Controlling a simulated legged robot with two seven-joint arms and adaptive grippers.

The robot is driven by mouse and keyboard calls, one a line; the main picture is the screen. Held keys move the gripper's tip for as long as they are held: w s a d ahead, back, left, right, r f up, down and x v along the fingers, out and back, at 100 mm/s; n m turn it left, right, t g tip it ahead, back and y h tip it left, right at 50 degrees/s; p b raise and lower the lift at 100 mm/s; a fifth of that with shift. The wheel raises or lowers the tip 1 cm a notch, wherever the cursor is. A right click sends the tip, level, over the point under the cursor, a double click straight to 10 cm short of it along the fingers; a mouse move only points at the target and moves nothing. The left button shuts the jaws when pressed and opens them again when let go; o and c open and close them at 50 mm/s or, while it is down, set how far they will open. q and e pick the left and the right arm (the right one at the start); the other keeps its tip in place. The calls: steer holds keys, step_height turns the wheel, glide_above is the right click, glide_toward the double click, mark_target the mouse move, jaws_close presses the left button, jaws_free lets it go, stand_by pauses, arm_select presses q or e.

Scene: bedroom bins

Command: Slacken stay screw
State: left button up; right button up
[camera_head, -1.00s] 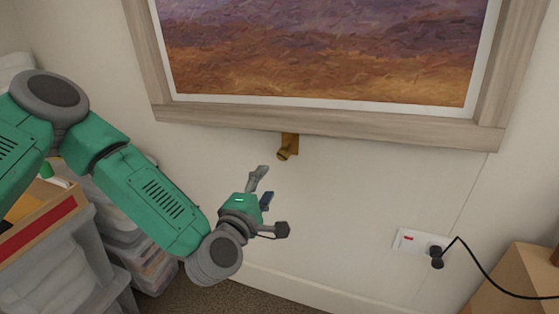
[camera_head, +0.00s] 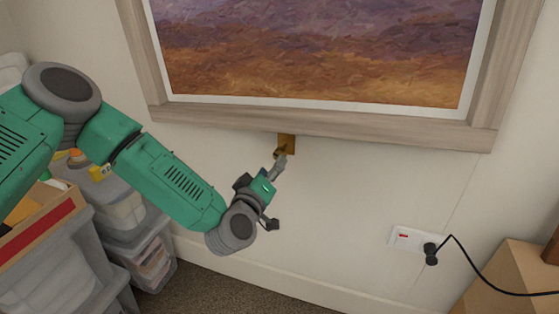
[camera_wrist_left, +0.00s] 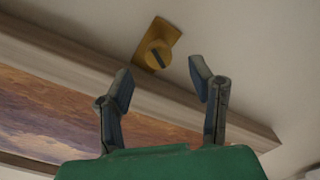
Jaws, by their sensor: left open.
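The stay screw (camera_wrist_left: 157,56) is a round brass knob with a dark slot, on a brass plate (camera_wrist_left: 170,32) fixed to the wall beneath the picture frame. In the head view the brass plate (camera_head: 288,141) shows below the frame's lower edge, and my gripper partly covers the knob. My left gripper (camera_head: 281,158) is close to the screw. In the left wrist view the fingers (camera_wrist_left: 158,76) are apart with nothing between them, and the screw lies just beyond the tips, roughly between them. I cannot tell whether a fingertip touches it. My right gripper is not in view.
The wooden picture frame (camera_head: 330,128) hangs directly above the screw. A wall socket (camera_head: 408,238) with a black plug and cable (camera_head: 483,271) is to the right, near a cardboard box (camera_head: 505,275). Plastic bins (camera_head: 145,255) stand at the left. The wall around the screw is clear.

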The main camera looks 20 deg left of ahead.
mark_target(282, 151)
arm_select(q)
steer(key=w+b, duration=0.1)
steer(key=w, duration=0.4)
steer(key=shift+w+d, duration=0.15)
steer(key=shift+w, duration=0.25)
jaws_close()
